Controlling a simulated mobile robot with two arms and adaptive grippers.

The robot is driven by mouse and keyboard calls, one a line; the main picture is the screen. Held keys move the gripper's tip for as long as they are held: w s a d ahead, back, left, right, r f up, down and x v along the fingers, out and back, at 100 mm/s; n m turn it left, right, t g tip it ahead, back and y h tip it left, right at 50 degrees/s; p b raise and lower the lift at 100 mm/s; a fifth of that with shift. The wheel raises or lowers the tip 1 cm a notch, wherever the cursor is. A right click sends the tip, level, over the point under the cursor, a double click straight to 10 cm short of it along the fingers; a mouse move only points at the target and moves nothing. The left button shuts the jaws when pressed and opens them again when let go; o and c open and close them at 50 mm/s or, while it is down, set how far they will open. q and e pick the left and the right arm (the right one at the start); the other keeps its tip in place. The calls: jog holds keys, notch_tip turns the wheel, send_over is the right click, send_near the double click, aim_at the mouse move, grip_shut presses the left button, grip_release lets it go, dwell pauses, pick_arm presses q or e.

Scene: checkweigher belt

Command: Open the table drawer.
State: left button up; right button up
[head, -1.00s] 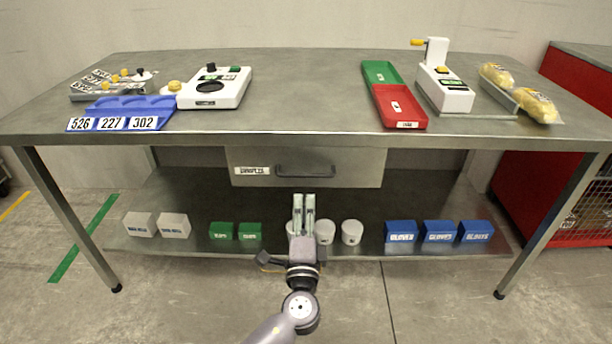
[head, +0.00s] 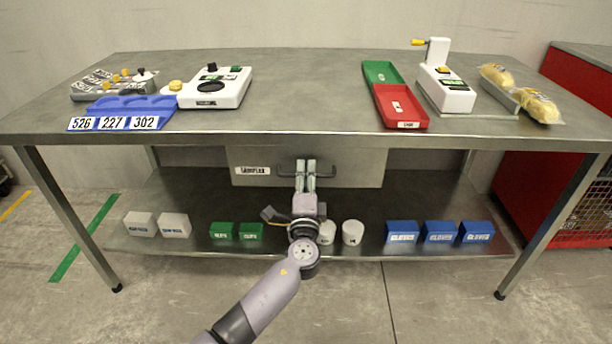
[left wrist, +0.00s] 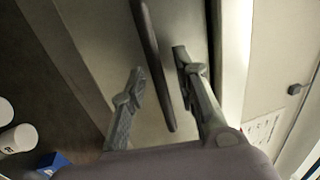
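The grey drawer (head: 350,172) hangs under the tabletop, with a label at its left and a dark bar handle (head: 327,170) across its front. The drawer front looks shut, flush under the table. My left gripper (head: 305,165) is at the left-middle part of the handle, its fingers pointing at the drawer front. In the left wrist view the two fingers (left wrist: 158,62) are apart, and the dark handle bar (left wrist: 152,60) runs between them. I see a gap on either side of the bar, so it is not gripped. My right gripper is in neither view.
The metal table (head: 300,115) carries a blue holder (head: 125,105), a white scale (head: 215,90), green and red trays (head: 400,105) and a white device (head: 445,90). The lower shelf holds white cups (head: 352,232) and several boxes, below my gripper.

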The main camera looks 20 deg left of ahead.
pick_arm(q)
grip_shut()
dwell(0.7)
